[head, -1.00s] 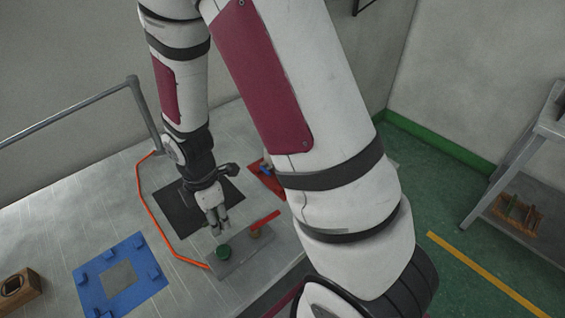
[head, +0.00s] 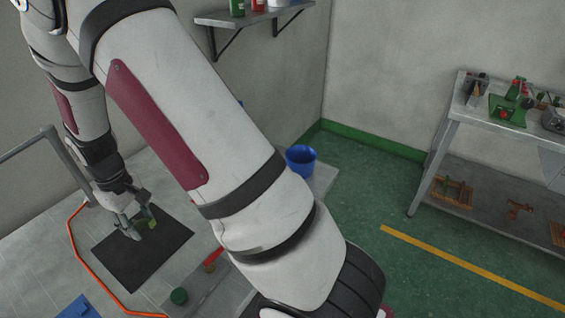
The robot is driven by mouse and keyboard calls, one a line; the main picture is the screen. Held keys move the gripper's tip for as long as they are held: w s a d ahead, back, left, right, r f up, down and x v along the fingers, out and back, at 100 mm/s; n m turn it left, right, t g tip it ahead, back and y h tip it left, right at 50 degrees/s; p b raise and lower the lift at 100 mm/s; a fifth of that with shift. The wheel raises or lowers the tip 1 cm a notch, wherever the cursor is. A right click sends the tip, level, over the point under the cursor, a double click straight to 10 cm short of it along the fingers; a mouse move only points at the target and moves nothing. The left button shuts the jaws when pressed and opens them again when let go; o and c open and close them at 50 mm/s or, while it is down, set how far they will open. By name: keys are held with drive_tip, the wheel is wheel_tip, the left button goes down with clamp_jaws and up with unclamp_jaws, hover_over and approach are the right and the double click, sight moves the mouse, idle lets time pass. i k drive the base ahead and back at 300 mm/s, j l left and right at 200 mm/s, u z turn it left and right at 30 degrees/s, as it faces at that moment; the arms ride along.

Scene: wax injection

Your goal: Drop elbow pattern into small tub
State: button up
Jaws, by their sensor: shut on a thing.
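My gripper (head: 136,228) hangs over the black mat (head: 125,272) at the left in the head view. A blue round tub (head: 300,160) stands at the far right end of the bench, open at the top. It is well to the right of my gripper, with my large arm link between them in the picture.
An orange cord (head: 74,240) runs along the mat's left. A wall shelf (head: 250,16) holds bottles. A grey workbench (head: 470,110) stands at right.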

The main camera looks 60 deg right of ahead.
sight(301, 172)
drive_tip(key=k+z, duration=0.4)
drive_tip(key=l+z, duration=0.3)
drive_tip(key=k+l+z, duration=0.1)
drive_tip(key=z, duration=0.2)
drive_tip(key=i+l+u, duration=0.65)
drive_tip(key=k+l, duration=0.05)
